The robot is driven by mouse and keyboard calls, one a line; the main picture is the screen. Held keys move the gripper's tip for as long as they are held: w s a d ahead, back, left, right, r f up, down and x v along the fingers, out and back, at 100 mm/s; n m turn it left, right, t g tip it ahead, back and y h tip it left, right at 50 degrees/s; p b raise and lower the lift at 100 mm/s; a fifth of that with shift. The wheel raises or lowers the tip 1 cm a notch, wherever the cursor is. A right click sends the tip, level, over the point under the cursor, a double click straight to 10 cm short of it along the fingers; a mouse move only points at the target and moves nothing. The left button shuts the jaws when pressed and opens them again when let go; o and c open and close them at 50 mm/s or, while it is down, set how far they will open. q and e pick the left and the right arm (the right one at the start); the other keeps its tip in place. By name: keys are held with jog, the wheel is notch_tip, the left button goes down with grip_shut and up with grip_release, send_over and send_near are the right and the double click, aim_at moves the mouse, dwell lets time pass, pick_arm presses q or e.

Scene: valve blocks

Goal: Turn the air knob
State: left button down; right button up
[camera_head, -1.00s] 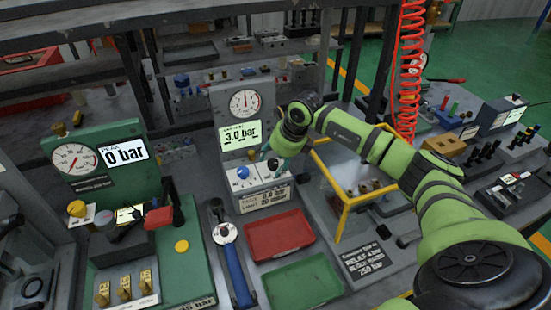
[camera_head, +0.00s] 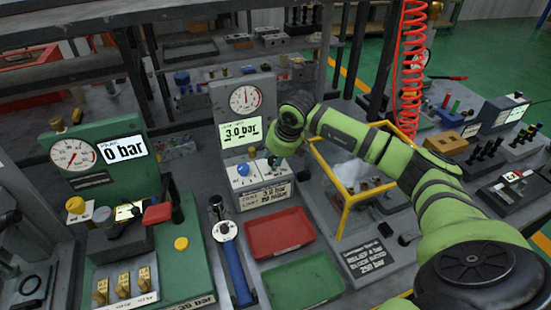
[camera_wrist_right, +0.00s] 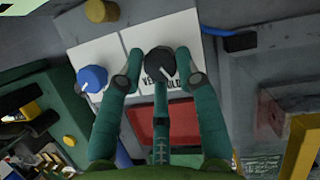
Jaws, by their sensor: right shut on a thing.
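A white panel (camera_head: 240,185) below the upright gauge board carries a blue knob (camera_head: 243,169) and a dark knob. The wrist view shows the blue knob (camera_wrist_right: 92,79) at the left and the dark knob (camera_wrist_right: 159,61), with a pale pointer line, to its right. My right gripper (camera_wrist_right: 160,66) has its teal fingers on both sides of the dark knob and is shut on it. A label under that knob is partly covered. In the head view my right gripper (camera_head: 273,160) hides most of the dark knob. The gauge board's display (camera_head: 240,133) reads 3.0 bar. My left gripper is not in view.
Red (camera_head: 279,233) and green (camera_head: 302,280) trays lie in front of the panel. A yellow frame (camera_head: 343,218) stands right of it, under my arm. A green gauge stand (camera_head: 100,180) showing 0 bar is at left, with a blue-handled tool (camera_head: 237,270) between.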

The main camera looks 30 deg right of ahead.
jog(key=m+h+b, duration=0.1)
jog(key=m, duration=0.1)
jog(key=m+b, duration=0.1)
jog(key=m, duration=0.2)
jog(key=shift+w+a+h, duration=0.1)
jog(key=shift+h, duration=0.3)
jog(key=shift+r+m, duration=0.1)
jog(key=shift+m, duration=0.2)
jog(key=o, duration=1.1)
jog(key=shift+r, duration=0.15)
jog(key=v, duration=1.1)
jog(key=shift+r, duration=0.3)
